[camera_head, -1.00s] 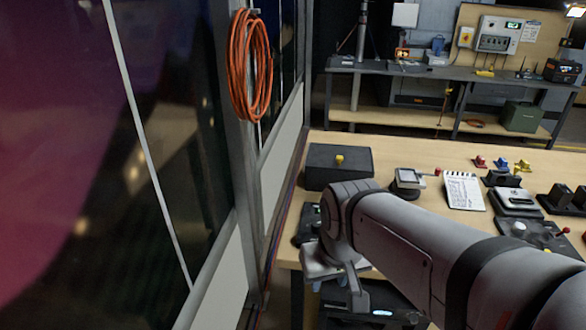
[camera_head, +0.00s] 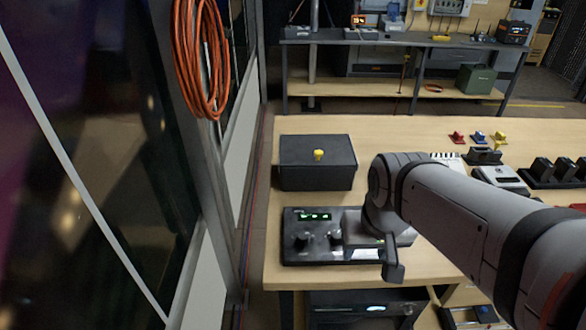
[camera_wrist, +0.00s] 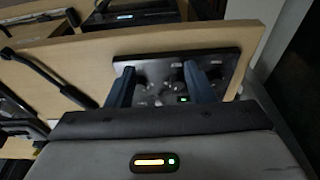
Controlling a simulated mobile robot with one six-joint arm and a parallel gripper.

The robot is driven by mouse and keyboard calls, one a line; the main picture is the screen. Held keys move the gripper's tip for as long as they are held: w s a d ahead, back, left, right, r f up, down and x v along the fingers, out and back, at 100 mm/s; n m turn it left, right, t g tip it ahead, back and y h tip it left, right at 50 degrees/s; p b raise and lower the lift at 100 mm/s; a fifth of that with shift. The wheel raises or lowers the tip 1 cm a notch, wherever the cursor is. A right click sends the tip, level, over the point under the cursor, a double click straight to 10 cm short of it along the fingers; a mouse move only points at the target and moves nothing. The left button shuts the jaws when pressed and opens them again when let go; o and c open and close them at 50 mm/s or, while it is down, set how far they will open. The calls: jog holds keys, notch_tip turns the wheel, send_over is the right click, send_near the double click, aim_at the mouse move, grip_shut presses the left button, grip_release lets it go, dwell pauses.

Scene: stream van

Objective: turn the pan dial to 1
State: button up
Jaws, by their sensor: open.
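A black control unit (camera_head: 290,255) with a lit green display (camera_head: 314,215) sits at the near left of the wooden table. A dark round knob (camera_head: 302,240) shows on its left part. My arm's end covers its right part, and I cannot read any dial labels. In the wrist view the unit (camera_wrist: 228,62) lies beyond my gripper (camera_wrist: 160,80). The two blue-grey fingers are apart, with small knobs (camera_wrist: 190,70) and a green light showing between or beside them. I cannot tell whether the fingers touch a knob or which knob is the pan dial.
A black box with a yellow knob (camera_head: 319,155) stands behind the unit. Small coloured pieces (camera_head: 478,136) and dark devices (camera_head: 500,175) are to the right. A glass wall with an orange cable coil (camera_head: 202,60) is close on the left. Bare tabletop lies behind the box.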

jog(key=w+r+p, duration=0.1)
jog(key=w, duration=0.1)
jog(key=m+g+p, duration=0.2)
jog(key=m+p, duration=0.4)
jog(key=p, duration=0.5)
send_over(303, 235)
notch_tip(303, 235, down, 2)
jog(key=shift+d+f, duration=0.1)
jog(key=shift+f, duration=0.25)
jog(key=shift+f+p, duration=0.6)
jog(key=shift+f, duration=3.15)
jog(key=shift+c, duration=0.6)
